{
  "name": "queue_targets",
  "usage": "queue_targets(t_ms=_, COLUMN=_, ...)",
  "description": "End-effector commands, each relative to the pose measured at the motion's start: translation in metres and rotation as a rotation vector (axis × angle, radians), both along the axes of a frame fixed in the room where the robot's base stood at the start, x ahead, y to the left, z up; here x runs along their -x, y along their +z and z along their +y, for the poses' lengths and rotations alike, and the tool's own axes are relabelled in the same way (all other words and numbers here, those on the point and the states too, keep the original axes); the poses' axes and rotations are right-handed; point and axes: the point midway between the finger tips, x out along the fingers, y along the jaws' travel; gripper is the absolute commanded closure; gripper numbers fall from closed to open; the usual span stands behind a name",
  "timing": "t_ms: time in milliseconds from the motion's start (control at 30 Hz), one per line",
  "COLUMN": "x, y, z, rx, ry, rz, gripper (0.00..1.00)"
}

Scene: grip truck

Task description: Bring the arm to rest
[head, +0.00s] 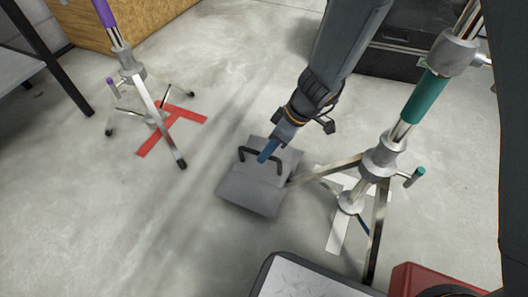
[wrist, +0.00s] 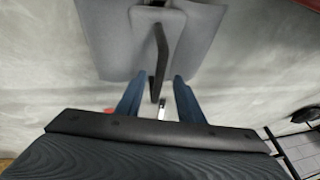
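My gripper (head: 264,156) has blue fingers and points down over a grey sandbag (head: 250,195) on the concrete floor. In the wrist view, the fingers (wrist: 158,78) stand apart, with clear gaps on both sides of the black handle (wrist: 161,50). The handle's near end shows between them. The sandbag also shows in the wrist view (wrist: 105,40), beyond the fingertips. In the head view the fingers partly cover the handle (head: 246,151). The exact height of the fingers above the bag is hard to tell.
A stand with a green sleeve (head: 427,96) is close right of the bag, over a white floor mark (head: 336,232). A purple-sleeved stand (head: 128,62) is left on a red mark (head: 190,115). A dark case (head: 395,50) lies behind. Open floor lies left of the bag.

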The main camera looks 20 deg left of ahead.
Motion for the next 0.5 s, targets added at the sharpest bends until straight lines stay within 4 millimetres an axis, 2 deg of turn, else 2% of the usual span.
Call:
queue_targets(t_ms=33, x=-0.001, y=0.012, z=-0.003, rx=-0.001, ry=-0.001, rz=-0.001, gripper=0.66)
queue_targets(t_ms=200, x=-0.006, y=0.031, z=-0.012, rx=-0.002, ry=-0.001, rz=0.0, gripper=0.66)
queue_targets(t_ms=500, x=-0.008, y=0.04, z=-0.017, rx=-0.001, ry=0.0, rz=0.0, gripper=0.66)
